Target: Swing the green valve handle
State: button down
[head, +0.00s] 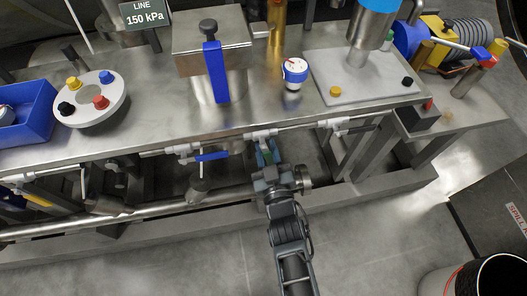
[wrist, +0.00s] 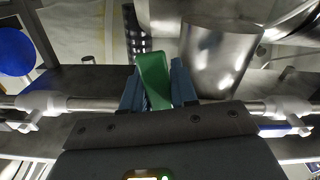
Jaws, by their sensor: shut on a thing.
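The green valve handle (wrist: 153,80) stands between the two fingers of my gripper (wrist: 159,85) in the wrist view, with the fingers closed against its sides. In the head view a small part of the green handle (head: 267,156) shows at the tip of my gripper (head: 265,170), just below the front edge of the steel bench. The handle's lower part and its valve body are hidden by the fingers and gripper body.
A blue-handled valve (head: 212,156) sits on the same pipe to the left, close to my gripper. White pipe fittings (head: 334,123) lie to the right. The steel bench (head: 150,125) overhangs the pipe. A lower pipe (head: 130,213) runs below.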

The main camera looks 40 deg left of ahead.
jog(key=shift+w+d+r+n, duration=0.35)
jog(key=shift+w+n, duration=0.05)
jog(key=shift+n, duration=0.95)
jog(key=shift+w+d+r+n, duration=0.4)
jog(key=shift+w+n, duration=0.05)
jog(key=shift+n, duration=0.85)
jog(key=shift+w+d+r+n, duration=0.35)
jog(key=shift+w+n, duration=0.05)
jog(key=shift+n, duration=0.95)
jog(key=shift+r, duration=0.1)
jog(key=c, duration=1)
grip_release()
jog(key=shift+w, duration=0.1)
jog(key=shift+o, duration=0.2)
jog(key=shift+r, duration=0.1)
jog(key=shift+w+r, duration=0.1)
jog(key=shift+d, duration=0.15)
